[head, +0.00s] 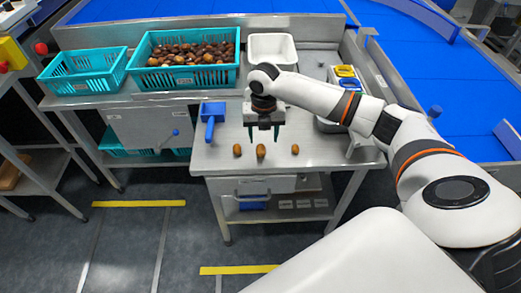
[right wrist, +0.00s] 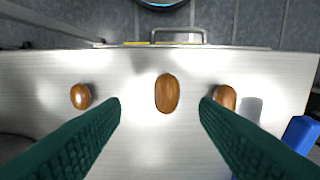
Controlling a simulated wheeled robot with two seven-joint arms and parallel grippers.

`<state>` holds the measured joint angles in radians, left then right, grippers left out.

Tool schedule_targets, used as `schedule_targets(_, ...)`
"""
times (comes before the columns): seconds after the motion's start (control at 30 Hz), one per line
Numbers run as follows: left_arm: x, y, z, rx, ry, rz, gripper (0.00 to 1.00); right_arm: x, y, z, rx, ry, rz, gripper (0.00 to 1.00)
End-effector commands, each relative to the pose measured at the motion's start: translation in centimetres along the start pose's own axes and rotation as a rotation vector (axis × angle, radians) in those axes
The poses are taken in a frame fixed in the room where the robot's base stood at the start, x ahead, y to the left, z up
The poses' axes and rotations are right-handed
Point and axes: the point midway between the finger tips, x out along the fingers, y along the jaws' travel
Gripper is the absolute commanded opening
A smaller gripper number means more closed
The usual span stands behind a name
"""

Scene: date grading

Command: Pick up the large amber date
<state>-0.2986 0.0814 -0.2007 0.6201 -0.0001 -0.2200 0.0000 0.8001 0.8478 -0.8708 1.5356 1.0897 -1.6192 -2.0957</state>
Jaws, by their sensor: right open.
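Three brown-amber dates lie apart in a row near the front edge of the steel table. The middle one, the large amber date (head: 261,151), looks largest and longest in the right wrist view (right wrist: 167,93). A smaller date (head: 237,150) lies to its left in the head view and shows at right in the wrist view (right wrist: 227,96), partly behind a finger. Another small date (head: 295,149) lies to the right and shows at left in the wrist view (right wrist: 81,96). My right gripper (head: 263,134) is open and empty above the table, its green fingers either side of the large date's line. My left gripper is out of view.
A blue scoop-like tool (head: 211,117) lies left of the gripper. Behind are a teal crate of dates (head: 185,76), an empty teal crate (head: 83,78) and a white tray (head: 272,50). A small stand with yellow and blue tops (head: 346,75) is at right.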

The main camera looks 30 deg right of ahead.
Motion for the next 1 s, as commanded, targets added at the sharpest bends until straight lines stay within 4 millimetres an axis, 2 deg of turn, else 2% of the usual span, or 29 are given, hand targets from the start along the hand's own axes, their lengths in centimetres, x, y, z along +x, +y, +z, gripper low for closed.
schedule_targets(0.17,-0.1,0.0,0.0,-0.001,0.001,0.0,0.36,1.2,-0.1,0.0,0.0,0.0,-0.001,0.55)
schedule_targets(0.5,-0.6,0.0,-0.1,-0.002,0.002,0.0,0.36,5.7,-0.7,0.2,0.0,0.0,0.0,0.55)
schedule_targets(0.77,-0.6,-0.1,-0.1,-0.002,0.002,-0.001,0.36,6.1,-0.8,0.2,0.0,0.002,-0.001,0.55)
schedule_targets(0.8,-0.6,-0.1,-0.1,-0.002,0.002,-0.001,0.36,6.1,-0.8,0.2,0.0,0.002,-0.001,0.54)
schedule_targets(1.0,-0.6,-0.1,-0.1,-0.002,0.002,-0.002,0.36,6.1,-0.8,0.2,0.0,0.002,-0.001,0.21)
